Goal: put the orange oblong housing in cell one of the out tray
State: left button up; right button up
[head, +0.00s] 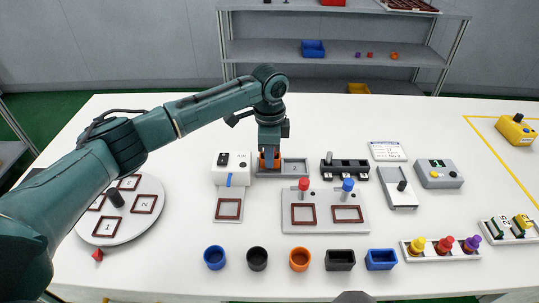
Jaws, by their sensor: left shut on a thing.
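My left gripper (269,154) points down at the middle back of the white table. It is shut on an orange housing (269,163), and only a small part of the housing shows between and below the fingers. The fingers hide its full shape. The housing is at the left part of a grey tray (296,175), whose right cell bears what looks like a 2. I cannot tell whether the housing touches the tray floor. My right gripper is not in view.
A white device (233,165) stands close left of the tray, a black rack (344,169) to its right. A grey plate (325,222) with red and blue knobs lies in front. Several cups, including a round orange one (299,260), line the front. A round turntable (147,222) is at left.

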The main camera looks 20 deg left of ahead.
pick_arm(q)
jog(key=shift+f, duration=0.4)
jog(key=o, duration=1)
jog(key=shift+f, duration=0.15)
jog(key=shift+c, duration=0.2)
notch_tip(320, 180, up, 12)
jog(key=shift+r, duration=0.2)
